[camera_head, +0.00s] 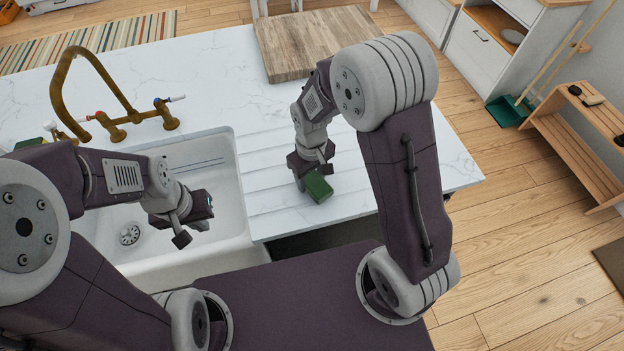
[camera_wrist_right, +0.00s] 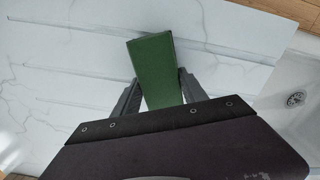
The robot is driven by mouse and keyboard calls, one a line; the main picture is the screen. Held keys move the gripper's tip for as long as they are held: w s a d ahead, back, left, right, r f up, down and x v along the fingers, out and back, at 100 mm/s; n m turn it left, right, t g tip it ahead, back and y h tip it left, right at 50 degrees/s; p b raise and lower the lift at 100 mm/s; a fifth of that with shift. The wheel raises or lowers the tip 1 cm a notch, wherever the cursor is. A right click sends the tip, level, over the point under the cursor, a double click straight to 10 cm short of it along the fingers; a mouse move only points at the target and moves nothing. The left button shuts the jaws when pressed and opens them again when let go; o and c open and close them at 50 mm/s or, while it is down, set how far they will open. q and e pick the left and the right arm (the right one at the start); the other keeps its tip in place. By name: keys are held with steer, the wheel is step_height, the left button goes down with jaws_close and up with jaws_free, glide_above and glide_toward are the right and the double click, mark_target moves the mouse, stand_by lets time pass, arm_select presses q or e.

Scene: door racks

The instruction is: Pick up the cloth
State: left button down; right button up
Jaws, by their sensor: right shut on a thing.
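The green cloth (camera_head: 318,187) looks like a small flat block at the front edge of the white counter, right of the sink. My right gripper (camera_head: 308,178) is shut on it. In the right wrist view the green cloth (camera_wrist_right: 156,70) stands between the two dark fingers of my right gripper (camera_wrist_right: 160,92), which touch its sides. I cannot tell whether it rests on the counter or is just above it. My left gripper (camera_head: 195,226) is over the sink basin, with its fingers apart and nothing seen between them.
The white sink (camera_head: 236,200) with a brass faucet (camera_head: 95,100) lies to the left. A wooden cutting board (camera_head: 300,45) lies at the back of the counter (camera_head: 215,75). The drainboard around the cloth is clear. A green dustpan (camera_head: 508,112) stands on the floor at right.

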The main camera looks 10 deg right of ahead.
mark_target(313, 179)
steer(key=r, duration=0.4)
steer(key=shift+s+d, duration=0.2)
steer(key=shift+d, duration=0.05)
steer(key=s+d+r, duration=0.6)
steer(key=s+d, duration=0.1)
steer(key=s, duration=0.1)
steer(key=shift+d+r+b, duration=0.25)
steer(key=shift+d+b, duration=0.05)
